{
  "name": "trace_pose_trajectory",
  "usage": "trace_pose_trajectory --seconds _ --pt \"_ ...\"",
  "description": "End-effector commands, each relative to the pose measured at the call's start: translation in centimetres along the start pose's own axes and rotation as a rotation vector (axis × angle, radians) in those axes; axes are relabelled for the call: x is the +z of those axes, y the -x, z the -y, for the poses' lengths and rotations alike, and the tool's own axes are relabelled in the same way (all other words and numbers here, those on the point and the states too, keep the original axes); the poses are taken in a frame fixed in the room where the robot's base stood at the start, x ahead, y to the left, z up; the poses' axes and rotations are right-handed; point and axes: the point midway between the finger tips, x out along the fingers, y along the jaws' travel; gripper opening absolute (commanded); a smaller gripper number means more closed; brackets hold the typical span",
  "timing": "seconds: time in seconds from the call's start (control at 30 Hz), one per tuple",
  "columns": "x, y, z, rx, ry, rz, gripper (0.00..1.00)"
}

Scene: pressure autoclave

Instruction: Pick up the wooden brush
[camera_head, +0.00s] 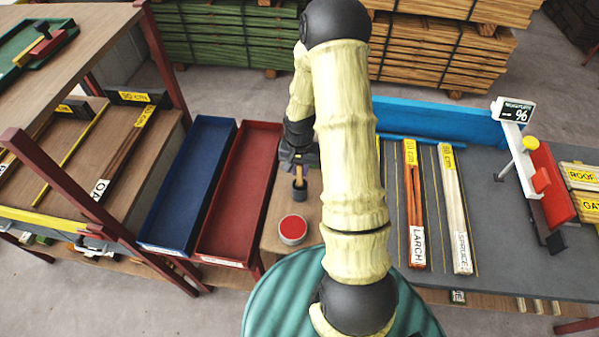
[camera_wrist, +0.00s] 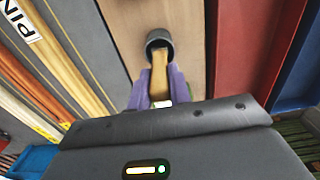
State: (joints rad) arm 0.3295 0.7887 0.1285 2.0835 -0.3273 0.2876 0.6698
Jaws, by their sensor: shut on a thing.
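The wooden brush (camera_wrist: 159,76) has a light wooden handle, and its lower end is inside a small dark cup (camera_wrist: 157,38). In the head view the brush (camera_head: 299,174) stands roughly upright in the cup (camera_head: 299,191) on a wooden surface beside the red tray. My gripper (camera_wrist: 160,88) comes from above, its purple fingers shut on the handle from both sides. In the head view my gripper (camera_head: 298,162) is small and partly hidden by my arm. The brush's lower end is hidden in the cup.
A round tin with a red top (camera_head: 292,230) stands just in front of the cup. Red (camera_head: 235,195) and blue (camera_head: 187,190) trays lie to the left. A grey bench (camera_head: 520,255) with labelled wood strips is to the right.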

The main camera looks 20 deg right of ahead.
Motion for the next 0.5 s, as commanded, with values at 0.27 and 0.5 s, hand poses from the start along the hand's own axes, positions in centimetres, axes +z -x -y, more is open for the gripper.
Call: trace_pose_trajectory --seconds 0.27,0.5 --pt "-0.1 4.1 0.0 -0.002 0.000 -0.005 0.00" --pt "-0.1 8.1 0.0 -0.001 0.000 -0.004 0.00"
